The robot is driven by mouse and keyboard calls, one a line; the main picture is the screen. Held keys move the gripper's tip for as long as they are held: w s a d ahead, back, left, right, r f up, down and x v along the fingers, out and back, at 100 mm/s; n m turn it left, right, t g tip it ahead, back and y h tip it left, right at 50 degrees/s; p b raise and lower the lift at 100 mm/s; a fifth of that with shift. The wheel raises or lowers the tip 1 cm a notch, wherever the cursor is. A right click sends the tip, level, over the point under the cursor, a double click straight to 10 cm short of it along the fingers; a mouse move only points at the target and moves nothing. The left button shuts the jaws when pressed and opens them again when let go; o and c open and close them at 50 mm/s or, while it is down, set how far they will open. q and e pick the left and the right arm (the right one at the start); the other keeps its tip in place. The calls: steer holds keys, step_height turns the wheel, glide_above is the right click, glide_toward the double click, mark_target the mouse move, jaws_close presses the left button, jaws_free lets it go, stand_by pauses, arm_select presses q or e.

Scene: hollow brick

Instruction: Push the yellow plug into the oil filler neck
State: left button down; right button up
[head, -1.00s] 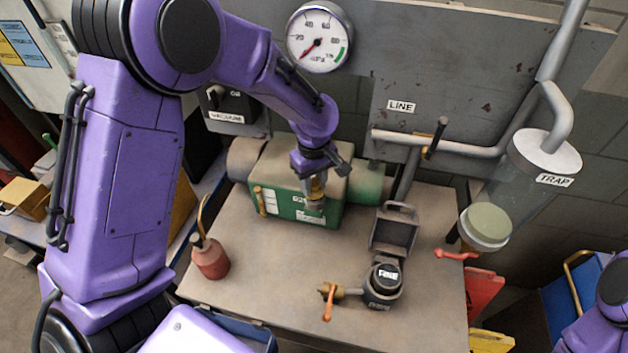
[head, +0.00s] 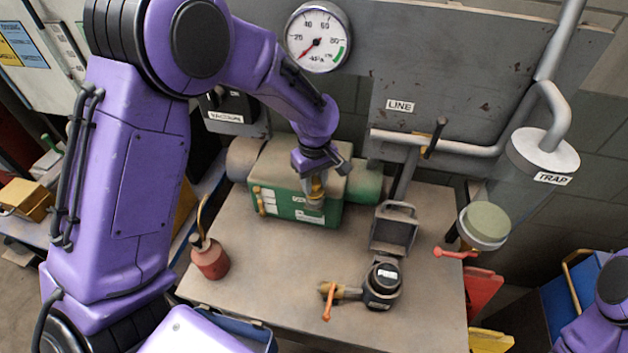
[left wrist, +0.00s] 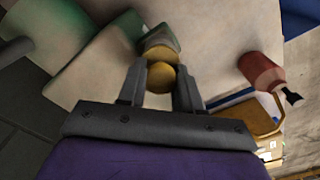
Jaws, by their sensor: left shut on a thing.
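My left gripper (head: 318,178) is over the front edge of the green pump (head: 306,205) at the back of the bench. In the left wrist view the gripper (left wrist: 161,84) is shut on the yellow plug (left wrist: 162,77), a round yellow piece between its two fingers. A second yellow-brown round part (left wrist: 159,52) shows just beyond the plug; it looks like the filler neck. In the head view the plug (head: 316,188) shows below the fingers. I cannot tell whether plug and neck touch. My right gripper is not in view; only a bit of that arm shows at the right edge.
A red oil can (head: 210,259) stands at the bench's left. A black-capped valve (head: 383,283) with an orange lever and an open grey box (head: 394,228) stand right of the pump. A glass trap (head: 528,180) hangs at the right. The bench middle (head: 285,270) is clear.

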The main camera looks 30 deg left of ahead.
arm_select(q)
steer(key=shift+f+b, duration=0.3)
steer(key=shift+f, duration=0.8)
steer(key=c, duration=0.7)
jaws_free()
steer(key=shift+r, duration=0.1)
